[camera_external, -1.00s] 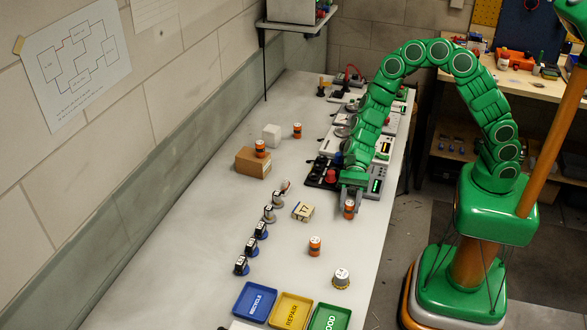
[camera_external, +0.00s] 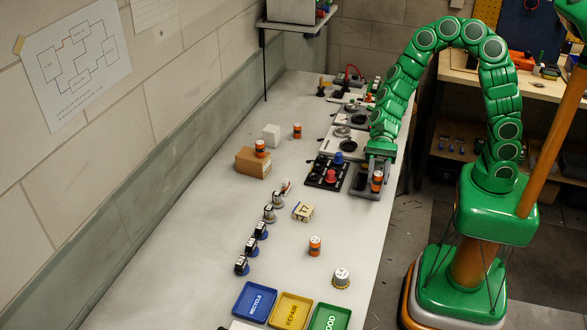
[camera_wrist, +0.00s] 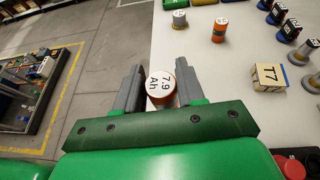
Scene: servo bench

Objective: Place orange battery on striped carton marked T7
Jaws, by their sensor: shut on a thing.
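My gripper (camera_external: 379,170) is shut on an orange battery (camera_external: 377,182) with a white top, at the right edge of the bench. In the wrist view the battery (camera_wrist: 160,89), its top reading "7.9 Ah", is between the two grey fingers of my gripper (camera_wrist: 159,80). The small cream and yellow carton marked T7 (camera_external: 303,211) stands on the bench to the left of and nearer than my gripper. Its top looks bare. It also shows at the right in the wrist view (camera_wrist: 268,76).
Other orange batteries stand on the bench (camera_external: 315,246), on a brown box (camera_external: 260,148) and beside a white cube (camera_external: 272,134). Several dark-and-blue and grey parts line the left of the carton. A black panel with knobs (camera_external: 327,173) lies behind the carton. Coloured trays (camera_external: 291,310) are in front.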

